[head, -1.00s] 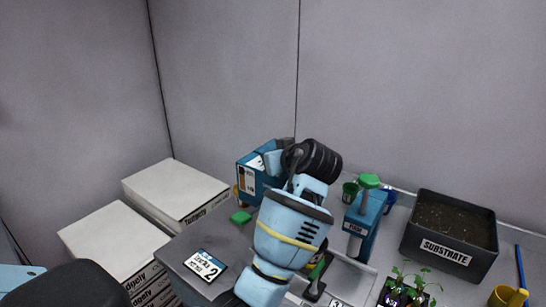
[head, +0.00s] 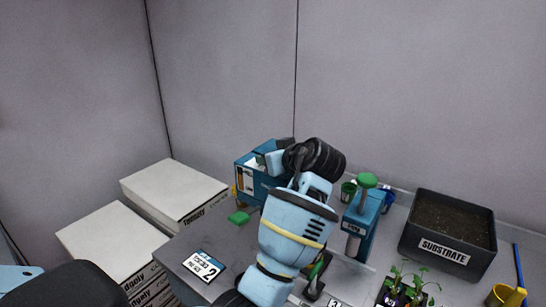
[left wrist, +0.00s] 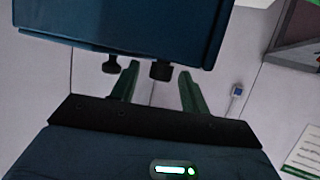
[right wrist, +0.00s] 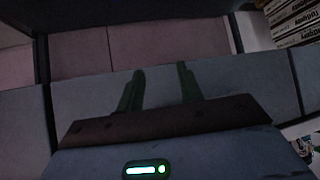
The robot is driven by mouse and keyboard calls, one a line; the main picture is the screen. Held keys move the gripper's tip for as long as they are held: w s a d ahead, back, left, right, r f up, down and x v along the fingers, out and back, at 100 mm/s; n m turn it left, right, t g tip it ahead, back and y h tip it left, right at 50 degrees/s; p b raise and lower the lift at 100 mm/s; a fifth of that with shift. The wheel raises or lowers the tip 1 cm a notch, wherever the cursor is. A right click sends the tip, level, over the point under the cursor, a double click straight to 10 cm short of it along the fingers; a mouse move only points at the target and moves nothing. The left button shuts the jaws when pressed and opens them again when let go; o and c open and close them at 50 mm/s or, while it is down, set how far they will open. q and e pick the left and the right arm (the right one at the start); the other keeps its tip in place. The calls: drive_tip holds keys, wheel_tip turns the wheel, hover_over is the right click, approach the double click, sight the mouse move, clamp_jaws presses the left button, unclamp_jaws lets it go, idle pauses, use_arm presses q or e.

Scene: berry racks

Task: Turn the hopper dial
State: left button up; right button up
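The hopper, a blue box (head: 249,182) with a white label, stands at the back of the bench, partly behind my left arm. In the left wrist view a blue box (left wrist: 120,22) fills the top, with a black knob, seemingly the dial (left wrist: 160,71), on its edge and a second black knob (left wrist: 111,65) beside it. My left gripper (left wrist: 158,82) is open, with the first knob between its fingertips and gaps on both sides. I cannot tell if they touch it. The dial is hidden in the head view. My right gripper (right wrist: 160,80) is open, empty and off the bench.
White boxes (head: 175,192) are stacked on the left. Right of my arm stand a blue device with a green top (head: 363,222), a substrate bin (head: 449,258), seedlings (head: 404,287) and a yellow cup (head: 503,297).

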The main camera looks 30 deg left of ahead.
use_arm(q)
drive_tip(key=shift+d+r, duration=0.1)
drive_tip(key=v, duration=0.7)
drive_tip(key=shift+s+d+r, duration=0.1)
drive_tip(key=shift+s+d, duration=0.05)
drive_tip(key=shift+d, duration=0.1)
idle(0.4)
